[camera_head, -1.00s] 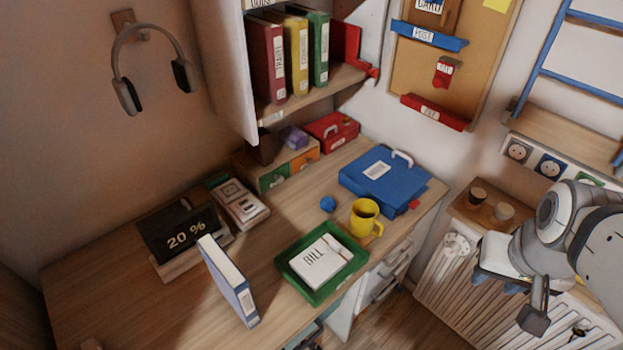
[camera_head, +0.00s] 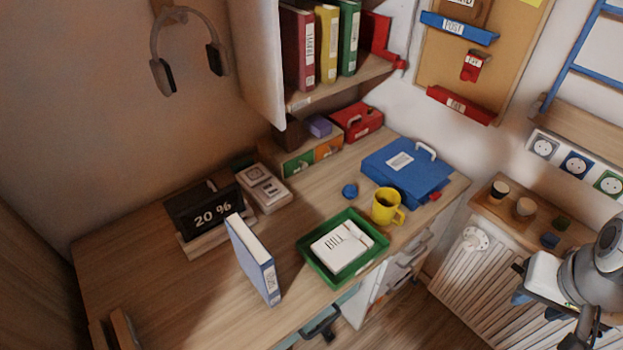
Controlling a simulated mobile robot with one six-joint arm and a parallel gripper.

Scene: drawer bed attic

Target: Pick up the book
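My gripper (camera_head: 555,312) is at the lower right, over the radiator side and well apart from the book. It is partly cut off by the frame and seen against dark parts, so I cannot tell how far its fingers are apart. Nothing is clearly visible in it.
The desk (camera_head: 150,300) also holds the display (camera_head: 205,213), the green tray (camera_head: 312,262) with "BILL" papers, a yellow mug (camera_head: 386,206) and a blue folder (camera_head: 400,172). A radiator (camera_head: 490,285) stands at the right.

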